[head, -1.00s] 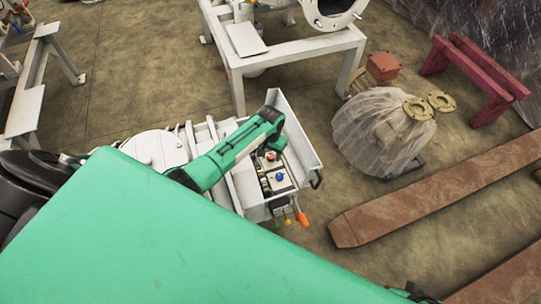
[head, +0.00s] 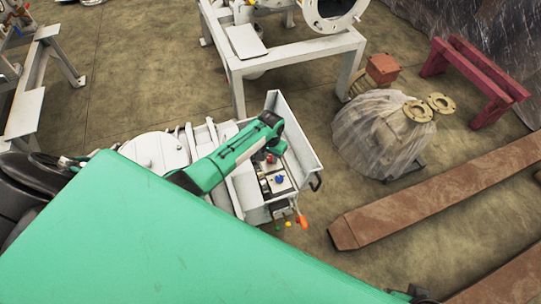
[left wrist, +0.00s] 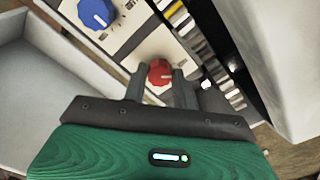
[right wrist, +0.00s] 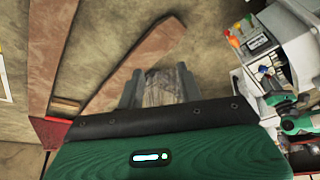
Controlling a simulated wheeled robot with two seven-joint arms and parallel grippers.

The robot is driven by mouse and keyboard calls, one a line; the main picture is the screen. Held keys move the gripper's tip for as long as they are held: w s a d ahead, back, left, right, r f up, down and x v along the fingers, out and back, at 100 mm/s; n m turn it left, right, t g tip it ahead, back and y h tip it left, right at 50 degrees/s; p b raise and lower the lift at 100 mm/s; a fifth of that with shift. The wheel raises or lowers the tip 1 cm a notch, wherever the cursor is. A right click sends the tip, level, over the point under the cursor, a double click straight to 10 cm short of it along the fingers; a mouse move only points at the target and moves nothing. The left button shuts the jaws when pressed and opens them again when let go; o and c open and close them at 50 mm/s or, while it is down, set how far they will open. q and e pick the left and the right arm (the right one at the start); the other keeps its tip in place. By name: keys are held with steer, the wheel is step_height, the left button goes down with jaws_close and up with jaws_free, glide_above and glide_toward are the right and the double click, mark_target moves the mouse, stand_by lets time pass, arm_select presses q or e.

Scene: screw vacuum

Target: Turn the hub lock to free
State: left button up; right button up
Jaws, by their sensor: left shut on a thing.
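A red knob (left wrist: 160,73) sits on a pale panel (left wrist: 153,50) with printed markings, and it also shows in the head view (head: 271,158). No readable label shows which knob is the hub lock. My left gripper (left wrist: 160,82) is shut on the red knob, one finger on each side of it. In the head view my green left arm partly covers this spot. My right gripper (right wrist: 160,88) is open and empty, away from the panel.
Rusty beams (head: 440,190), a wrapped bundle (head: 375,135) and a white frame (head: 295,55) stand on the floor to the right and behind.

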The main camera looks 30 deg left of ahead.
arm_select(q)
steer(key=m+p, duration=0.3)
steer(key=m, duration=0.2)
steer(key=shift+r, duration=0.15)
steer(key=shift+m+p, duration=0.45)
steer(key=shift+m, duration=0.55)
steer(key=m, duration=0.2)
steer(key=shift+m, duration=0.4)
steer(key=m, duration=0.2)
steer(key=shift+m+p, duration=0.3)
steer(key=shift+p, duration=0.05)
steer(key=m, duration=0.3)
steer(key=shift+m, duration=0.3)
steer(key=m, duration=0.4)
steer(key=shift+b, duration=0.35)
steer(key=shift+m, duration=0.8)
arm_select(e)
step_height(320, 180, down, 9)
steer(key=g, duration=0.1)
steer(key=shift+w+a, duration=0.25)
steer(key=shift+w, duration=0.1)
steer(key=shift+f, duration=0.1)
steer(key=shift+w, duration=0.2)
